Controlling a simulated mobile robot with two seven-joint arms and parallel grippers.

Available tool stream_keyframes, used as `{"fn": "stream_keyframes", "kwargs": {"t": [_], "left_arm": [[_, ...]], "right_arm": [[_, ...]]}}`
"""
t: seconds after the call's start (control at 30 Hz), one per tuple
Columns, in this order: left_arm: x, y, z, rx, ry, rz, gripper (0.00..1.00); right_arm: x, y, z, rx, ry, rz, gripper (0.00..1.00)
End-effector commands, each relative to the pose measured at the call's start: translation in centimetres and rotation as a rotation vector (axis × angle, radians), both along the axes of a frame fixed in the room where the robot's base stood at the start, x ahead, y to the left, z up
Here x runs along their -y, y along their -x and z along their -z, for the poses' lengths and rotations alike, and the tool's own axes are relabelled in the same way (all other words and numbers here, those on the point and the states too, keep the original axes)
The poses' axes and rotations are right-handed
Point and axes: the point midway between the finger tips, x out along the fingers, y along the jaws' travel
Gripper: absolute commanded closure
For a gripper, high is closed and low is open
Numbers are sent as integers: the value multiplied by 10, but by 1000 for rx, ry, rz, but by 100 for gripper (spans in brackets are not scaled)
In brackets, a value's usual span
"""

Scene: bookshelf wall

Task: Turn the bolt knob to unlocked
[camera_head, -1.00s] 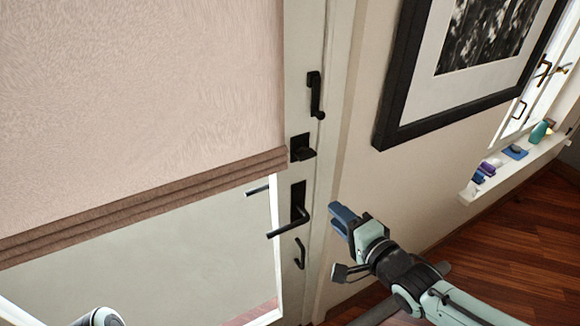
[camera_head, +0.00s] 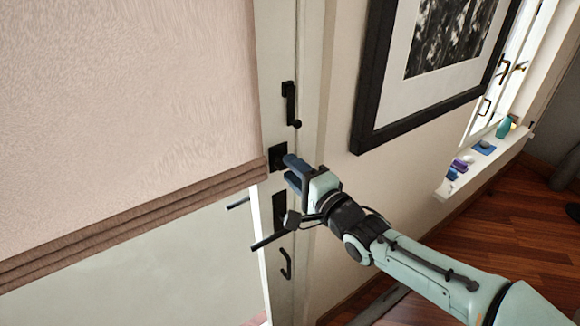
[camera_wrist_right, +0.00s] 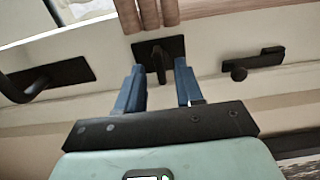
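The bolt knob is a black turn piece on a square black plate (camera_head: 278,155) on the door's edge stile, above the lever handle. In the right wrist view the knob (camera_wrist_right: 158,58) stands out from its plate, straight ahead of my gripper. My right gripper (camera_head: 291,168) is at the knob, its blue fingers pointing at the door and partly covering it in the head view. In the right wrist view the gripper (camera_wrist_right: 160,75) is open, with one finger on each side of the knob. I cannot tell whether the fingers touch it. My left gripper is not in view.
The black lever handle (camera_head: 270,238) sticks out just below my right gripper. A black latch (camera_head: 289,102) is above the knob. A fabric blind (camera_head: 130,110) hangs at the left. A framed picture (camera_head: 367,95) is on the wall to the right.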

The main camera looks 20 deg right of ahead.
Motion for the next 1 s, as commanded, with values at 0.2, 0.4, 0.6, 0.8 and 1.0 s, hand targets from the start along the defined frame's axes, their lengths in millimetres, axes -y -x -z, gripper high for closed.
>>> {"fn": "stream_keyframes", "kwargs": {"t": [0.2,0.4,0.6,0.8,1.0], "left_arm": [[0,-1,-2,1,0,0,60],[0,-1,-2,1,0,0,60],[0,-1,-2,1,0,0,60],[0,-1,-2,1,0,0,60],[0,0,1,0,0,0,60]], "right_arm": [[-6,-15,0,-1,0,-1,64],[-6,-16,0,-1,0,0,64],[-6,-15,0,-1,0,0,100],[-6,-15,0,1,2,0,100],[-6,-15,0,14,38,0,100]]}}
